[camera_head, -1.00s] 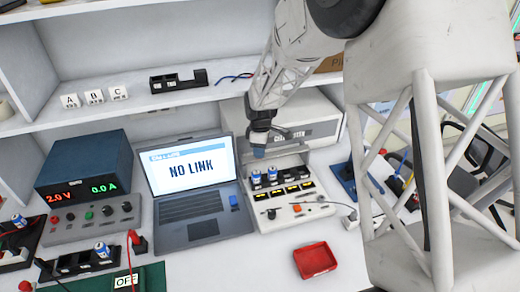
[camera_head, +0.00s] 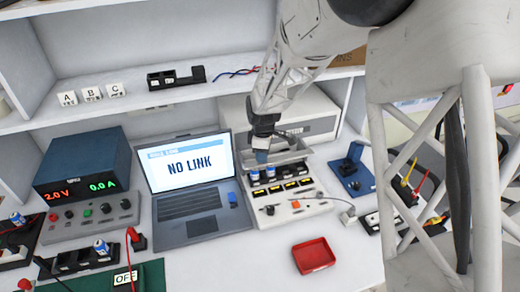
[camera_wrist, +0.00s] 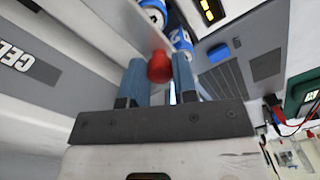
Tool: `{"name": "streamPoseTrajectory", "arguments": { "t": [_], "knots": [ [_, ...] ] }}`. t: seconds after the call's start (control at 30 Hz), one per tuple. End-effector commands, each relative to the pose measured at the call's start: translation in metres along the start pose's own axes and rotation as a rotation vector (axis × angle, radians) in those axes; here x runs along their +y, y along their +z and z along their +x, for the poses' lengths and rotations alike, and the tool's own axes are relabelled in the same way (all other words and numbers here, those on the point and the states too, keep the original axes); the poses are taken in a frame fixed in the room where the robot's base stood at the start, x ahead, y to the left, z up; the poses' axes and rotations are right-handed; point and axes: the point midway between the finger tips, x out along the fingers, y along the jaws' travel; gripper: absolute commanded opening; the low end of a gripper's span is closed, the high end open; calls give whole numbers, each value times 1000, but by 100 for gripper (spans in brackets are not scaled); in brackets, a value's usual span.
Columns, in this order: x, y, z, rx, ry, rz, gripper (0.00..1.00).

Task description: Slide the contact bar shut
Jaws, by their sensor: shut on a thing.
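The contact bar (camera_head: 290,158) is a grey strip along the back of the white chassis rig (camera_head: 312,208), behind the battery bays. A red knob (camera_wrist: 159,66) shows in the wrist view between the two blue fingers of my gripper (camera_wrist: 160,72). My gripper is shut on this knob. In the head view my gripper (camera_head: 262,156) points down at the left part of the bar, and the knob is hidden there. Blue-and-white batteries (camera_head: 270,173) sit in the rig just in front of the bar; they also show in the wrist view (camera_wrist: 181,40).
A laptop (camera_head: 190,190) reading "NO LINK" stands left of the rig. A power supply (camera_head: 82,165) reads 2.0 V and 0.0 A. A red tray (camera_head: 313,255) lies in front, a blue stand (camera_head: 352,172) to the right. A shelf edge (camera_head: 130,112) runs behind.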

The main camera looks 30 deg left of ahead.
Motion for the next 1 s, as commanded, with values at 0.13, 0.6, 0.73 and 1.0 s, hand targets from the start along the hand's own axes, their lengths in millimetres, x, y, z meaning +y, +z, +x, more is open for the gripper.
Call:
{"name": "streamPoseTrajectory", "arguments": {
  "t": [0.13,0.6,0.73,1.0],
  "knots": [
    [-11,6,0,0,0,0,0],
    [-18,9,1,-2,-4,0,34],
    [-17,9,1,-1,-3,0,52],
    [-16,8,0,0,-1,0,52]
  ]
}}
